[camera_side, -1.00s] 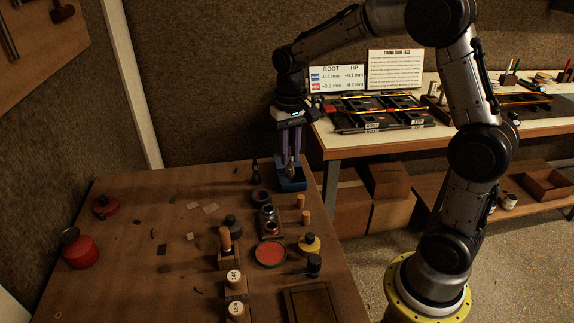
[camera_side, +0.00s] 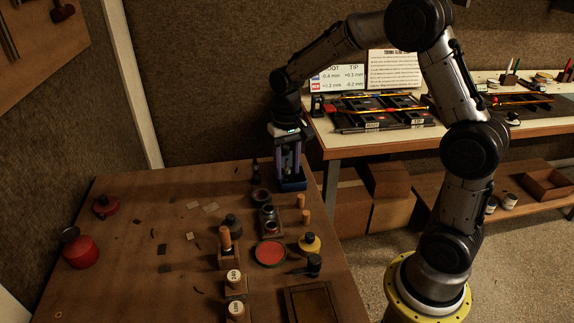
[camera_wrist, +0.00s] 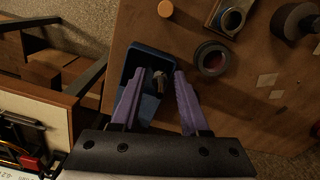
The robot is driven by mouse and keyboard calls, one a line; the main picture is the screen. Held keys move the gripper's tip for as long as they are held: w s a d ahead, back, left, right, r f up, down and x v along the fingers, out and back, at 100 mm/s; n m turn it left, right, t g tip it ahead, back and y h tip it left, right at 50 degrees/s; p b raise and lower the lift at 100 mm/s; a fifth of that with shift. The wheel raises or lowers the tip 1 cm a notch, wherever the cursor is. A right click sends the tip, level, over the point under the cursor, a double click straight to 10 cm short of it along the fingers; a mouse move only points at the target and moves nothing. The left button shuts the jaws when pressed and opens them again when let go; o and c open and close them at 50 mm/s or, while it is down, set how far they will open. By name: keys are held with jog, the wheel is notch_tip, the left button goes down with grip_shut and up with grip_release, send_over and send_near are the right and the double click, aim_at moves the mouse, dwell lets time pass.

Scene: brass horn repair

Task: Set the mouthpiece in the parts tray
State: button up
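The blue parts tray (camera_side: 293,185) stands at the far right corner of the brown table. It also shows in the wrist view (camera_wrist: 150,50), below my fingers. My gripper (camera_side: 289,176) is low over the tray, pointing down, with its purple fingertips at or just inside the rim. In the wrist view the fingers (camera_wrist: 159,74) stand apart, with visible gaps beside the small metallic mouthpiece (camera_wrist: 158,82). The mouthpiece is between the fingertips, within the tray's outline. Whether it rests on the tray floor is hard to tell. In the side view the fingers and tray wall hide it.
A dark round ring-like cup (camera_wrist: 212,58) sits close beside the tray. Wooden pegs (camera_side: 301,201), a red-topped round tin (camera_side: 270,253) and a yellow dark-capped jar (camera_side: 310,244) stand nearer the front. The table's right edge is close to the tray.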

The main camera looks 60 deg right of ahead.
jog(key=shift+r, duration=0.1)
notch_tip(320, 180, up, 12)
jog(key=s+a+n+t, duration=0.2)
jog(key=s, duration=0.5)
jog(key=s+a+n+t, duration=0.1)
jog(key=s+a+n, duration=0.1)
jog(key=s, duration=0.6)
jog(key=s+a+n+t, duration=0.2)
jog(key=s, duration=0.5)
jog(key=shift+s+a+t, duration=0.2)
jog(key=shift+s+t, duration=0.05)
jog(key=shift+t, duration=0.05)
